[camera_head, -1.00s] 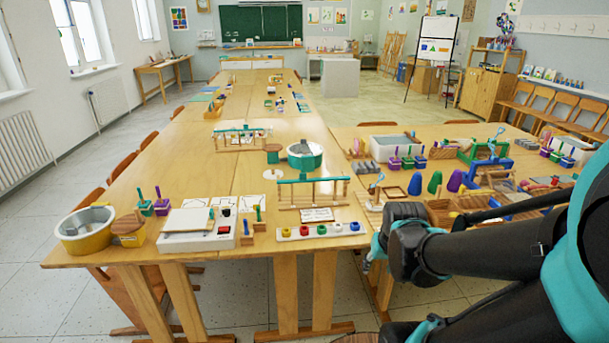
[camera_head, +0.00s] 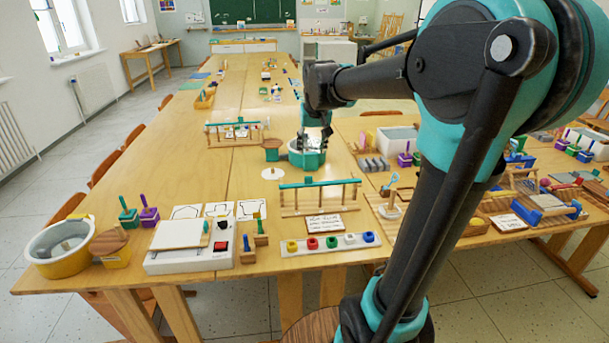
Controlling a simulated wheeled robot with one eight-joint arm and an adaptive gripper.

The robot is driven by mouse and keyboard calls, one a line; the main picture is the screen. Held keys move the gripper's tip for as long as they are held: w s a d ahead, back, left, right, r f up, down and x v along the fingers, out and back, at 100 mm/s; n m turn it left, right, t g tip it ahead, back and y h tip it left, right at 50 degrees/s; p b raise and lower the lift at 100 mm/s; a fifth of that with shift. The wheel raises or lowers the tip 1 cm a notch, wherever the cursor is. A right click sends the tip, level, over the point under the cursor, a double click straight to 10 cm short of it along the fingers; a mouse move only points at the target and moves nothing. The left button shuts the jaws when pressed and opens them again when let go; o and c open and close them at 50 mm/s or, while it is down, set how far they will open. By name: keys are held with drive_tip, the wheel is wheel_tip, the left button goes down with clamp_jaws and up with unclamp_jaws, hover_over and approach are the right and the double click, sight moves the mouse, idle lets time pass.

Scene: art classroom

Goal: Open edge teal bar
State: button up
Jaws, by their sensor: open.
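A wooden rack with a teal bar (camera_head: 318,184) along its top stands near the front edge of the table, left of my arm. A second, similar rack with a teal bar (camera_head: 236,124) stands farther back and to the left. I cannot tell from the picture alone which one is the edge bar. My gripper (camera_head: 314,146) is open, pointing down behind the nearer rack. It overlaps the teal round bowl (camera_head: 307,160) in the picture; whether it touches the bowl is unclear. The fingertips are small and partly hidden.
A strip of coloured knobs (camera_head: 331,243) and a white card (camera_head: 321,224) lie before the nearer rack. A white box (camera_head: 190,258) and a yellow basin (camera_head: 62,262) stand front left. My arm hides part of the right tables. Bare tabletop lies left of the racks.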

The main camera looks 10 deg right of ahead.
sight(309, 177)
drive_tip(key=x, duration=1.5)
drive_tip(key=shift+w+f, duration=0.15)
drive_tip(key=shift+f, duration=0.15)
drive_tip(key=shift+c, duration=0.4)
clamp_jaws()
